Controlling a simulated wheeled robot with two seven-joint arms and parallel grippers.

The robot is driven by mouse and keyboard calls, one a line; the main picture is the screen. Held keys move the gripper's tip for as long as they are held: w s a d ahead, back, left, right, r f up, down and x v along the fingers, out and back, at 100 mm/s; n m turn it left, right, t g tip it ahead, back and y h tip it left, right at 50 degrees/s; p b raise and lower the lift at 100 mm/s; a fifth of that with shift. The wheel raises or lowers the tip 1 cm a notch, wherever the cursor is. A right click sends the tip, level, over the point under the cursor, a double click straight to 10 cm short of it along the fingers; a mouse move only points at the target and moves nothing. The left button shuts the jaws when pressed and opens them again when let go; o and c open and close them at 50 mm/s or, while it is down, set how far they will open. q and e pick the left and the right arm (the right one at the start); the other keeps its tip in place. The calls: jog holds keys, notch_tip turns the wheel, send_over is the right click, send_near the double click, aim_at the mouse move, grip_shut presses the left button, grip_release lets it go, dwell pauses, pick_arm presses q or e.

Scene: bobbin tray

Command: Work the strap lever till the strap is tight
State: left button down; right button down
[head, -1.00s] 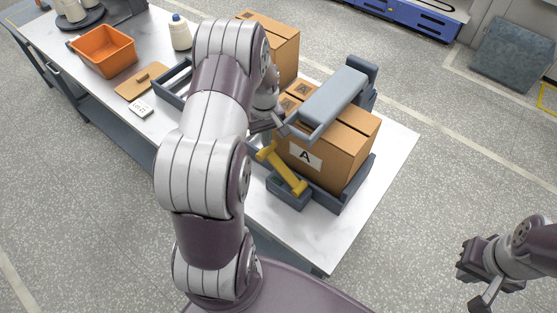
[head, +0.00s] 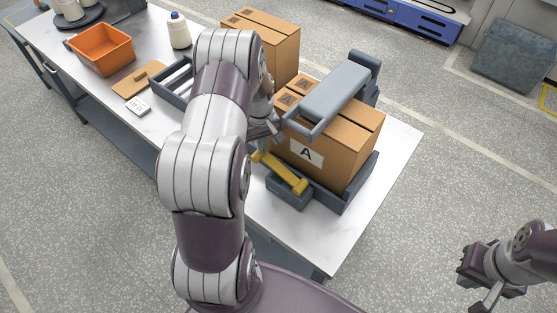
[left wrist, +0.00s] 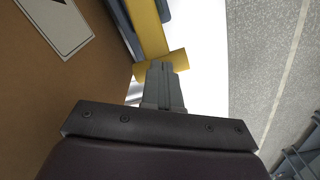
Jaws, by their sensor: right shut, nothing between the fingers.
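The yellow strap lever (head: 279,173) is at the near side of the box, tilted over a dark block (head: 289,193); its crossbar end points left. It also shows at the top of the left wrist view (left wrist: 152,30). A carton (head: 340,155) marked A sits in a dark cradle (head: 345,198), with a wide grey piece (head: 345,90) over its top. I cannot make out a separate strap. My left gripper (left wrist: 164,72) has its fingers together at the lever's crossbar; contact is unclear. My right gripper (head: 470,285) is shut and empty, away from the table.
Another carton (head: 268,45) stands behind. My left arm hides part of the table's middle.

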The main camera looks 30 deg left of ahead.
pick_arm(q)
jog(key=shift+a+f, duration=0.1)
jog(key=shift+f, duration=0.45)
jog(key=shift+r+p, duration=0.4)
jog(key=shift+r, duration=0.3)
jog(key=r+p, duration=0.1)
jog(key=d+r+p, duration=0.1)
jog(key=r+p, duration=0.2)
jog(key=r, duration=0.1)
jog(key=shift+d+r, duration=0.15)
jog(key=shift+d, duration=0.2)
jog(key=shift+a+f+b, duration=0.25)
jog(key=shift+f+b, duration=0.45)
jog(key=shift+f, duration=0.4)
jog(key=shift+a+f+b, duration=0.3)
jog(key=shift+f+b, duration=0.45)
jog(key=shift+f, duration=0.35)
jog(key=shift+a+f+b, duration=0.25)
jog(key=shift+f+b, duration=0.45)
jog(key=shift+f, duration=0.4)
jog(key=shift+r, duration=0.25)
notch_tip(320, 180, up, 6)
jog(key=d+p, duration=0.1)
jog(key=p, duration=0.4)
jog(key=shift+d+p, duration=0.3)
jog(key=shift+d, duration=0.05)
